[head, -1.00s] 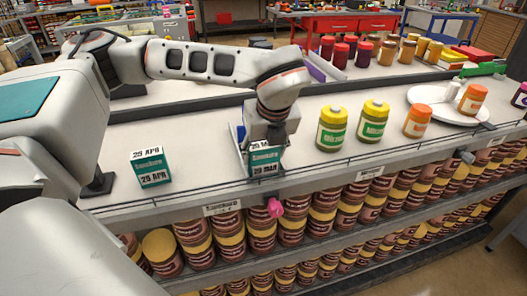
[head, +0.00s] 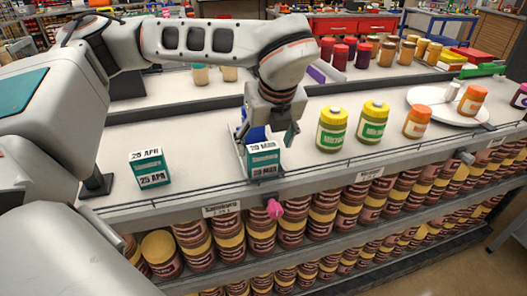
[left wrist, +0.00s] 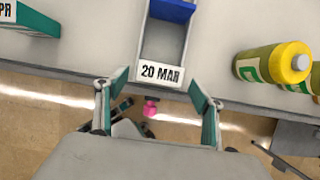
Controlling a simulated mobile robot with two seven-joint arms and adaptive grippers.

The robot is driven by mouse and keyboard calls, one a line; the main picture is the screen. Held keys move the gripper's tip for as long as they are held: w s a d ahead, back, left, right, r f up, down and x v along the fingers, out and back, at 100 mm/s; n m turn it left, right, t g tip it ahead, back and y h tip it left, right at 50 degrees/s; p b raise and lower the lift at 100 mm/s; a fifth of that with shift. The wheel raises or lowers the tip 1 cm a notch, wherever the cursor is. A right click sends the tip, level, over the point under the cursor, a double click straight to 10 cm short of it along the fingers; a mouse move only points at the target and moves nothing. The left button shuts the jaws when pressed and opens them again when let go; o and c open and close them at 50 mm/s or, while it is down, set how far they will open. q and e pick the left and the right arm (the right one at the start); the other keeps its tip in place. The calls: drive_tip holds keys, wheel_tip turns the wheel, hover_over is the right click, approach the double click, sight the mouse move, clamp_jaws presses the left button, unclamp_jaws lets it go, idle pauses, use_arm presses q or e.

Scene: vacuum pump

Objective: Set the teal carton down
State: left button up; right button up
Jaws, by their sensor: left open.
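A teal carton with a white top marked "MAR" (head: 263,160) stands upright at the front edge of the shelf top. It is at the front end of a narrow light tray (left wrist: 165,42), with a blue block (left wrist: 172,10) behind it; its date top (left wrist: 161,73) also shows in the left wrist view. My left gripper (head: 267,128) is open just above and behind the carton, fingers apart and holding nothing. A second teal carton, marked "25 APR" (head: 151,169), stands to the left. My right gripper is out of view.
Two yellow-lidded green-label jars (head: 332,130) and an orange jar (head: 417,121) stand to the right. A round white turntable (head: 430,97) is beyond. A pink knob (head: 274,209) sticks out below the shelf edge. The surface between the cartons is clear.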

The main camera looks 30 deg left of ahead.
use_arm(q)
drive_tip(key=v, duration=0.7)
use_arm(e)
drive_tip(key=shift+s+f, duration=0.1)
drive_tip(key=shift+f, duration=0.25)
use_arm(q)
drive_tip(key=shift+s, duration=0.15)
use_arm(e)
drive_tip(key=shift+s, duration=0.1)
